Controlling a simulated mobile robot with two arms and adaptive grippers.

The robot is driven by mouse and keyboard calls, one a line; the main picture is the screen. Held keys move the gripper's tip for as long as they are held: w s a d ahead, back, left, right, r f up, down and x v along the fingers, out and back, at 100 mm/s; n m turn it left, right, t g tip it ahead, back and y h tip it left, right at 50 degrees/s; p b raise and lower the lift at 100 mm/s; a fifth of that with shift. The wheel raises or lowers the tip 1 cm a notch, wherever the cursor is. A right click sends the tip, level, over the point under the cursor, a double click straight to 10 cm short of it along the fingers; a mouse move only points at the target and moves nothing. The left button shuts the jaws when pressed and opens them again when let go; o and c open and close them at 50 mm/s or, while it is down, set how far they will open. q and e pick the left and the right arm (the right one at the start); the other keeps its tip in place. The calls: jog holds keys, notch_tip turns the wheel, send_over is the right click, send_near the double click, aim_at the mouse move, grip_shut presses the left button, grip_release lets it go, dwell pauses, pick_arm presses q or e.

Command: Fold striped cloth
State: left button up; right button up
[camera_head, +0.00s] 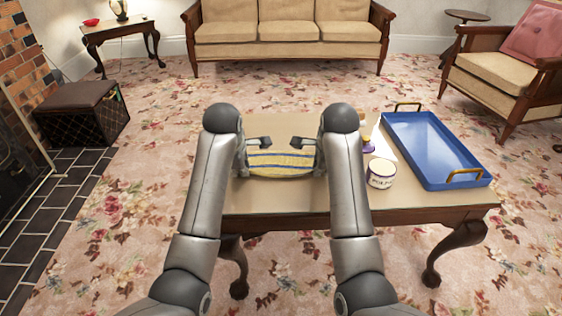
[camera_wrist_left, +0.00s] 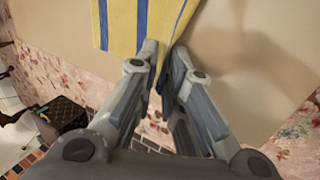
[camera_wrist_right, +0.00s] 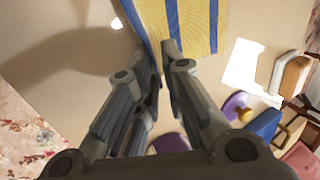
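The striped cloth (camera_head: 280,163), yellow with blue stripes, is on the near-middle part of the table, between my two forearms. My left gripper (camera_head: 262,142) is at its left far side. In the left wrist view, the left fingers (camera_wrist_left: 163,52) are close together with a cloth edge (camera_wrist_left: 165,75) pinched between them. My right gripper (camera_head: 299,142) is at the right far side. In the right wrist view, the right fingers (camera_wrist_right: 159,50) are close together on a cloth edge (camera_wrist_right: 152,38). My arms hide the cloth's sides in the head view.
The wooden table (camera_head: 262,206) also carries a white labelled tub (camera_head: 381,174) and a blue tray (camera_head: 428,143) with gold handles on the right. A purple item (camera_head: 368,147) and a white sheet (camera_head: 382,141) lie near the tub. The table's left edge is close to my left arm.

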pick_arm(q)
jog(key=o, duration=0.5)
pick_arm(e)
jog(key=o, duration=0.5)
jog(key=shift+o, duration=0.2)
